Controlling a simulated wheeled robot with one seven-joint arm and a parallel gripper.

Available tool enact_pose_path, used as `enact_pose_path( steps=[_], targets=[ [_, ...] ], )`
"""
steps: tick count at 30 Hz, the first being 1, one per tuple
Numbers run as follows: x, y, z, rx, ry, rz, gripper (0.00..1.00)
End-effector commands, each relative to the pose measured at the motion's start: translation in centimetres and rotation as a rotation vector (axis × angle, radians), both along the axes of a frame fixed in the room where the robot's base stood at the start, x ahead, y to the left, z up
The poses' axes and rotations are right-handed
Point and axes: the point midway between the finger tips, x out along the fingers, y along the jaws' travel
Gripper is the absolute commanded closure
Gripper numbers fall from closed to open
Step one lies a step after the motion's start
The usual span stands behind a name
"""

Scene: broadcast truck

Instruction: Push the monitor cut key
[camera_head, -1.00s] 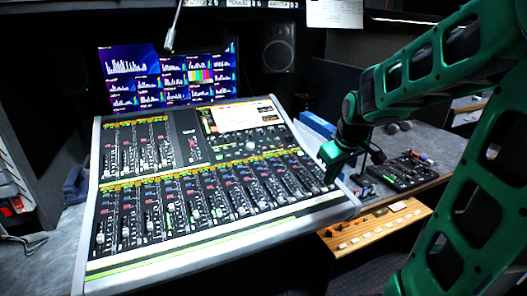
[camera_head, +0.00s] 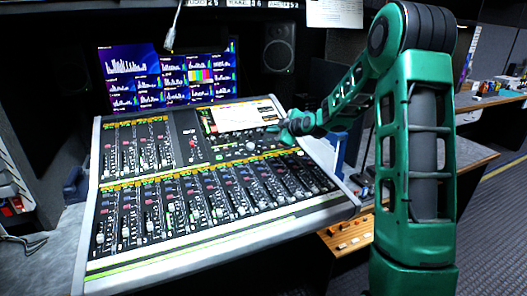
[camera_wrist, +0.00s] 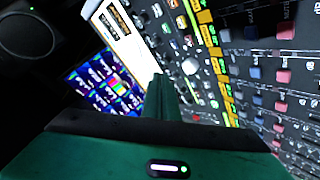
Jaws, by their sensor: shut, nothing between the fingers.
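The mixing console (camera_head: 215,243) fills the middle of the head view, with channel strips and a master section beside its small screen (camera_head: 236,116). My gripper (camera_head: 270,129) is over the master section, just right of and below the screen. In the wrist view its shut fingers (camera_wrist: 160,94) point at the panel of knobs and keys, holding nothing. A round white knob (camera_wrist: 190,66) and a small red key (camera_wrist: 196,117) are near the fingertips. I cannot read the labels, so I cannot tell which key is monitor cut. Whether the fingertips touch the panel is unclear.
A multiview display (camera_head: 172,78) stands behind the console, with a speaker (camera_head: 278,56) to its right; both show in the wrist view. A lamp or microphone stem (camera_head: 171,30) hangs above. A wooden key panel (camera_head: 345,236) is below right.

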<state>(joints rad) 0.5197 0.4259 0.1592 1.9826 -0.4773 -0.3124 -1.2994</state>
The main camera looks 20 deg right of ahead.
Motion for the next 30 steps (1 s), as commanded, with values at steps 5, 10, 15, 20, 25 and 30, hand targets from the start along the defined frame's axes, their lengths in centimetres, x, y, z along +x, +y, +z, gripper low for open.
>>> enact_pose_path(
  steps=[5,10,15,20,25,30],
  targets=[
    [1.0,-0.1,0.1,-0.011,-0.039,0.009,1.0],
    [1.0,-0.1,0.2,-0.012,-0.042,0.009,1.0],
    [1.0,-0.1,0.1,-0.012,-0.04,0.009,1.0],
    [1.3,-0.1,-0.6,-0.01,-0.038,0.009,1.0],
    [2.0,-0.1,-2.3,-0.01,-0.037,0.009,1.0],
    [2.9,-0.1,-4.4,-0.009,-0.037,0.009,1.0]
  ],
)
